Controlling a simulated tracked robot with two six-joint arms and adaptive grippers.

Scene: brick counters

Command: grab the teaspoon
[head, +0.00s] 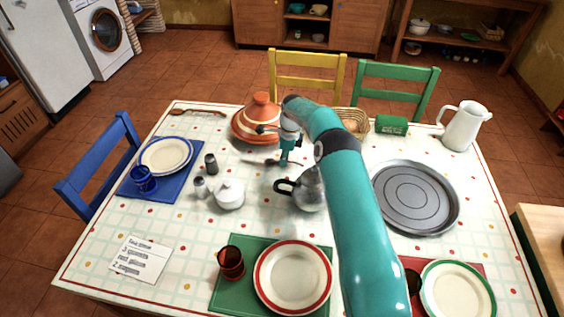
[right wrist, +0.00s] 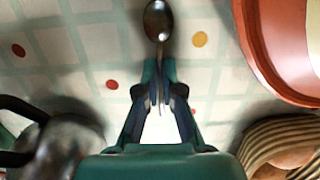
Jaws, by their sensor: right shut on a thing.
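The teaspoon (right wrist: 157,22) is a small metal spoon, seen in the right wrist view with its bowl toward the top and its handle running down between my fingertips. My right gripper (right wrist: 160,98) is shut on the handle. Whether the spoon touches the cloth is hard to tell. My left gripper is not in view.
The orange tagine (head: 258,122) stands just behind, and a metal teapot (head: 309,190) just in front. A bread basket (head: 355,118) is to the right. A white sugar bowl (head: 229,195) is front left. The round metal tray (head: 416,197) lies right.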

